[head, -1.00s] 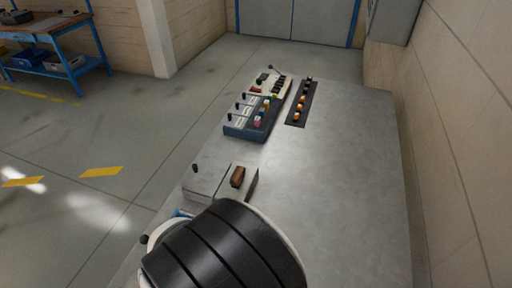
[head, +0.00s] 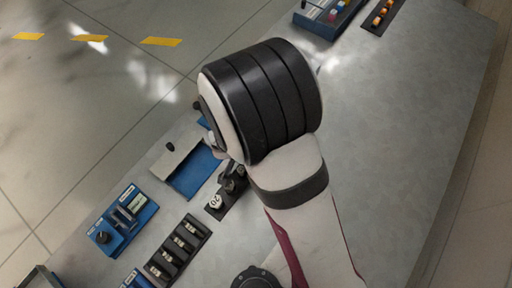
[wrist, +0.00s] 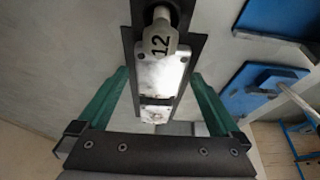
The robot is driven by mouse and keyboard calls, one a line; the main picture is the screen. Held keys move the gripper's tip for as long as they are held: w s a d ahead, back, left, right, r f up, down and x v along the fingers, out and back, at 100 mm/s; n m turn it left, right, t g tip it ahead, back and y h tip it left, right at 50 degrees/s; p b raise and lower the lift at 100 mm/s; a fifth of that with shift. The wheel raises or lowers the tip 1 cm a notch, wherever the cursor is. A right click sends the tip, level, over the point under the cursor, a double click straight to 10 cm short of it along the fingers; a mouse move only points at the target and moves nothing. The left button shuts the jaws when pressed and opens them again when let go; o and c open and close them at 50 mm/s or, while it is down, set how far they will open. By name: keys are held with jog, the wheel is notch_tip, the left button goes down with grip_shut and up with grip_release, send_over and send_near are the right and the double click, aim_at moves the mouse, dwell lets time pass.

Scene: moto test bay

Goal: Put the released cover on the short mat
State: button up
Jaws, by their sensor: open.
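In the wrist view a silver metal plate (wrist: 160,72) lies on a narrow dark mat (wrist: 187,82). I cannot tell whether this plate is the released cover, or which mat is the short one. My gripper (wrist: 160,76) is open, its two green fingers apart on either side of the plate and mat, holding nothing. In the head view my gripper (head: 233,180) is small and partly hidden by my arm, above a dark mat with a pale numbered piece (head: 215,202).
A blue fixture (head: 196,176) stands beside my gripper. A blue box (head: 128,218) and a dark rack with several slots (head: 178,252) are at lower left. A blue station (head: 325,16) and a dark strip with coloured blocks (head: 382,14) are at the top. The bench's right side is clear.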

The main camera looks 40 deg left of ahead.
jog(key=v, duration=1.2)
jog(key=w+d+r+m+g+h, duration=0.1)
jog(key=w+d+r+m, duration=0.15)
jog(key=d, duration=0.65)
jog(key=w+d+r+m+g+h, duration=0.15)
jog(key=d+r, duration=0.25)
jog(key=d, duration=0.6)
jog(key=s+d+r+m+g+y, duration=0.1)
jog(key=s+d+r+g+y, duration=0.1)
jog(key=s+d, duration=0.4)
jog(key=s+r+y, duration=0.1)
jog(key=s+y, duration=0.1)
jog(key=shift+s+d+r+m, duration=0.25)
jog(key=shift+r+m, duration=0.05)
